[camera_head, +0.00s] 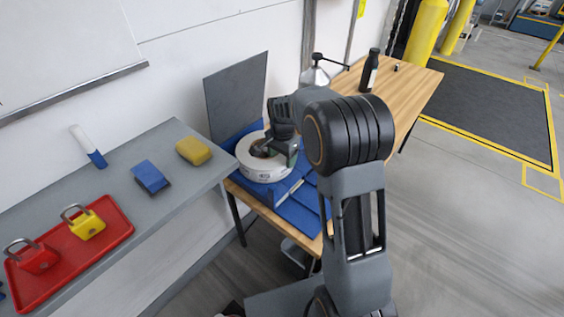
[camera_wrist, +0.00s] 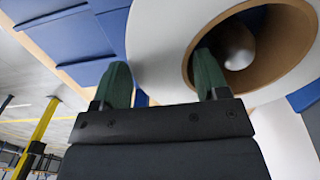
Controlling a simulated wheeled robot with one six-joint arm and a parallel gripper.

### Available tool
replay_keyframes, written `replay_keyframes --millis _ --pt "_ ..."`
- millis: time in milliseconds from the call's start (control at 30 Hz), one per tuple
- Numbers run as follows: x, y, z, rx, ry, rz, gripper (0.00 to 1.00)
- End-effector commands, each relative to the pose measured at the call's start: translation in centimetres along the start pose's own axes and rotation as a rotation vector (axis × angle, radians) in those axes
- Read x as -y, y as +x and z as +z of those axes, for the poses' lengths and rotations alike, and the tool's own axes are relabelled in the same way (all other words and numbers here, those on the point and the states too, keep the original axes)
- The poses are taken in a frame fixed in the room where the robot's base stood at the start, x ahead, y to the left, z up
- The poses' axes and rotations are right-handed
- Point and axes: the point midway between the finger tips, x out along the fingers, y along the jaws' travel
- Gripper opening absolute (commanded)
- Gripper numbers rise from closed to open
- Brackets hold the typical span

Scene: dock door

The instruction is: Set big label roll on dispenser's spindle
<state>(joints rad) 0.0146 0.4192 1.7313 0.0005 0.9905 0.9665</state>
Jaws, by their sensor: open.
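The big label roll (camera_head: 264,169) is a wide white ring lying flat on a blue surface at the near end of the wooden table. In the wrist view the roll (camera_wrist: 165,35) shows a brown cardboard core. A rounded grey metal spindle (camera_wrist: 238,45) stands inside the core, so the roll is around it; how deep it sits is hard to tell. My gripper (camera_head: 280,150) is open at the roll's right side. In the wrist view one green finger is at the core opening and the other outside the rim, with the roll's wall between them. Contact is unclear.
A dark grey panel (camera_head: 237,95) stands behind the roll. A dark bottle (camera_head: 369,72) and a silver container (camera_head: 315,77) are farther along the table. The grey shelf at left holds a yellow sponge (camera_head: 194,150), a blue block (camera_head: 150,177) and a red tray (camera_head: 110,245) with padlocks.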

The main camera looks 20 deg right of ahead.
Motion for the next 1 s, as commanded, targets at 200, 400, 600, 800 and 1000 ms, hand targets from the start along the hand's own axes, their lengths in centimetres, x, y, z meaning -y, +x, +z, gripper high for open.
replay_keyframes --millis 200,400,600,800,1000 --pt "0.1 -4.5 0.0 -0.002 0.0 -0.002 0.68" --pt "0.1 -7.3 0.0 -0.001 0.0 -0.002 0.68" --pt "-0.5 -9.1 0.4 -0.006 -0.029 -0.008 0.68" --pt "-4.8 -11.2 3.5 -0.048 -0.258 -0.056 0.68" --pt "-10.6 -11.5 7.8 -0.121 -0.573 -0.104 0.68"
